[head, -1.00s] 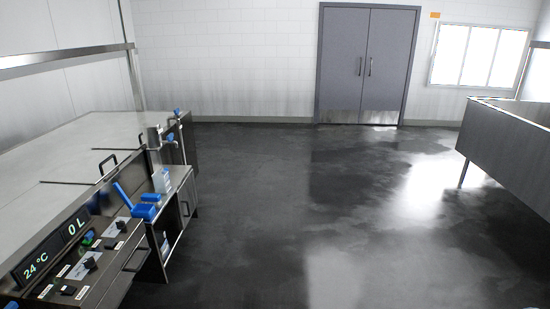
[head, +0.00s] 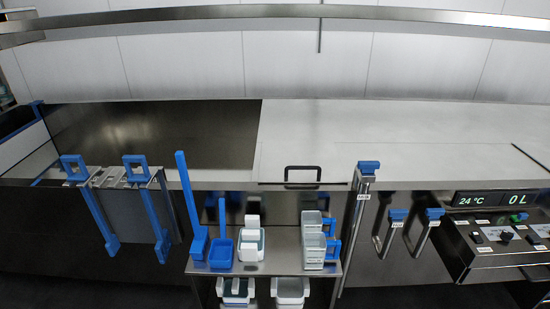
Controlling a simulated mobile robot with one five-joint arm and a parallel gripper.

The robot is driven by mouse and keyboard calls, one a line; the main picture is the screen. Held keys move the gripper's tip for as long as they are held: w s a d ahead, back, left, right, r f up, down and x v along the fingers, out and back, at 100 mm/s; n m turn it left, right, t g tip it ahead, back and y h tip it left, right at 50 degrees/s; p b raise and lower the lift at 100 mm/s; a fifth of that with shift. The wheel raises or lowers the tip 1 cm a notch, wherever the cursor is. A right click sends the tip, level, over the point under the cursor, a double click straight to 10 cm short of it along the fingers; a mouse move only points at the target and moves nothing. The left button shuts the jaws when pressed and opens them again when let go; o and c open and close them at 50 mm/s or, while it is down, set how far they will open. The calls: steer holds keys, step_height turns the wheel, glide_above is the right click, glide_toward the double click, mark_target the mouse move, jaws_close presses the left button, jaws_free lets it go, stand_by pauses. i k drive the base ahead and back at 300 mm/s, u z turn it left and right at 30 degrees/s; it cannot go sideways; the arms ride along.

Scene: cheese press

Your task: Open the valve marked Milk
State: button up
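Three steel pipes with blue tops are fixed along the front of the vat. The tall pipe (head: 363,190) has a small white label below its blue top. Two shorter hooked taps, the left one (head: 390,232) and the right one (head: 424,232), hang to its right, each with a blue top and a small white label. The labels are too small to read, so I cannot tell which valve is marked Milk. My gripper is not in view.
A steel shelf (head: 270,268) with blue tools and grey containers stands in front of the vat. A control panel (head: 500,238) reading 24 °C and 0 L is at the right. The vat lid (head: 400,130) has a black handle (head: 302,174). Blue-handled frames (head: 148,215) hang at left.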

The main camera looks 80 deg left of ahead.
mark_target(366, 167)
steer(key=u, duration=0.9)
steer(key=k, duration=0.15)
steer(key=u, duration=2.6)
steer(key=i, duration=0.9)
steer(key=u, duration=0.15)
